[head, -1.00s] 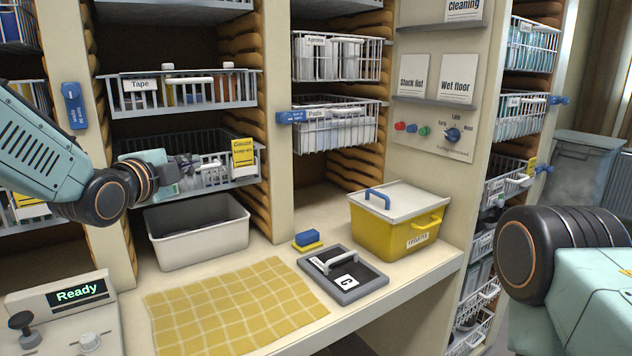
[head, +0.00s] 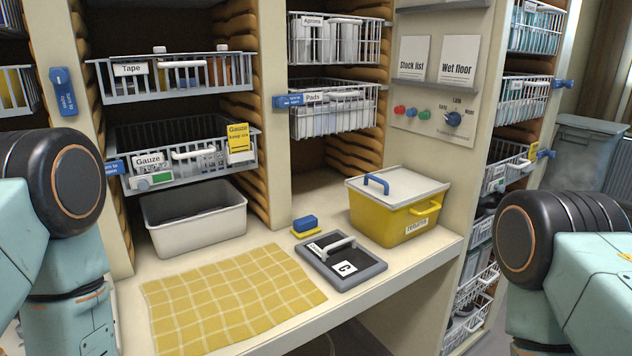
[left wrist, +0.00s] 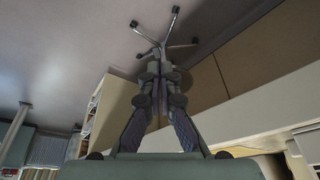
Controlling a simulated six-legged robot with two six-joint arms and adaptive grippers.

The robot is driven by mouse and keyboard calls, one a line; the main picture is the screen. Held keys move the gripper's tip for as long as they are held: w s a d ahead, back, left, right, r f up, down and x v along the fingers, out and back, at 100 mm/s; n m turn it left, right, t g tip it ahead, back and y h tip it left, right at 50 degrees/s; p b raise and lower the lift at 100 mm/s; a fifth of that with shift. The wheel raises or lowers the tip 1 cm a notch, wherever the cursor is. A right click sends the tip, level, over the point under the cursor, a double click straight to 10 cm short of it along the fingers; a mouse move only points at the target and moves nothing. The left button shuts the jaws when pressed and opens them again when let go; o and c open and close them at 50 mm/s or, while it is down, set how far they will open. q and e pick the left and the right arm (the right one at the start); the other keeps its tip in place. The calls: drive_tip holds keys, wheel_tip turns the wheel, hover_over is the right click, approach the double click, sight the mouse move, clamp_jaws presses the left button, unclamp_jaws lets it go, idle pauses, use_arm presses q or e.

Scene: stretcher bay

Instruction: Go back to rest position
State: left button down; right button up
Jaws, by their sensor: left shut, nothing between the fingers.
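My left gripper (left wrist: 157,75) shows in the left wrist view with its two fingers closed together and nothing visible between them.
The Gauze basket (head: 190,172) hangs above a white bin (head: 198,226). A yellow checked cloth (head: 230,295), a dark tray (head: 370,273) and a yellow lidded Returns box (head: 395,215) are on the counter (head: 420,262). A grey bin (head: 580,150) stands at the right.

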use_arm(q)
drive_tip(key=s+f+n+g, duration=0.2)
drive_tip(key=s, duration=0.6)
drive_tip(key=s+f+n+g, duration=0.2)
drive_tip(key=s, duration=0.5)
wheel_tip(320, 180, down, 13)
drive_tip(key=b, duration=1.3)
drive_tip(key=shift+a+r+y, duration=0.2)
drive_tip(key=shift+a+y, duration=0.15)
drive_tip(key=shift+y, duration=0.05)
drive_tip(key=shift+r, duration=0.1)
drive_tip(key=shift+w, duration=0.1)
drive_tip(key=c, duration=2.1)
unclamp_jaws()
